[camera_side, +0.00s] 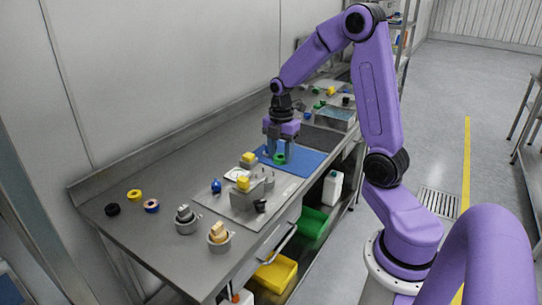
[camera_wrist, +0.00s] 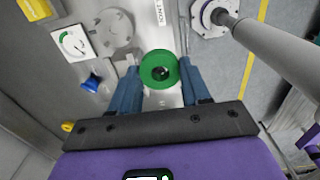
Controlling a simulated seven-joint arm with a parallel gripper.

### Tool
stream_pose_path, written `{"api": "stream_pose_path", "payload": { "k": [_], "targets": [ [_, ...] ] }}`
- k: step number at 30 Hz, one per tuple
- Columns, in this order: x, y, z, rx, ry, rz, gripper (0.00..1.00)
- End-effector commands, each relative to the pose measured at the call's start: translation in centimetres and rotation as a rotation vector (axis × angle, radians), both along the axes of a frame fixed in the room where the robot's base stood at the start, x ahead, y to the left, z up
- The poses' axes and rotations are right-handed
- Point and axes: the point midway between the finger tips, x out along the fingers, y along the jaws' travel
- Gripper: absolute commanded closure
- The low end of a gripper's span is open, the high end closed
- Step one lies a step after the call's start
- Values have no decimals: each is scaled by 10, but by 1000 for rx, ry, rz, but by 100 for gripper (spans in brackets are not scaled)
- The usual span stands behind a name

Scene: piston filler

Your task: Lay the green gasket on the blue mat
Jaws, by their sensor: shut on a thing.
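The green gasket (camera_wrist: 146,69) is a thick ring with a dark hole. In the wrist view it sits between the two blue fingers of my gripper (camera_wrist: 161,82), which are shut on it. The mat lies flat on the steel bench, partly hidden by my gripper.
A metal plate (camera_side: 236,206) with yellow-topped fittings and a blue knob (camera_side: 216,186) stands left of the mat. Several rings lie at the bench's left, including a yellow one (camera_side: 134,195). A grey tray (camera_side: 336,118) stands behind. The mat's right part is clear.

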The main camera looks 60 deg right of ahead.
Motion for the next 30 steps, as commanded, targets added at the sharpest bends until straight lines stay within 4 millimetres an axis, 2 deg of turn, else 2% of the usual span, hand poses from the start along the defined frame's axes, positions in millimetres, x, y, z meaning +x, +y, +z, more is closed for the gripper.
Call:
{"api": "stream_pose_path", "payload": {
  "k": [7,13,16,20,27,30],
  "targets": [
    [-35,14,17,0,-2,1,82],
    [-48,20,23,0,-2,1,82],
    [-51,16,24,0,0,-2,82],
    [-49,-6,20,0,1,-8,82],
    [-51,-72,5,1,2,-9,82],
    [-55,-94,0,1,2,-6,82]
  ]
}}
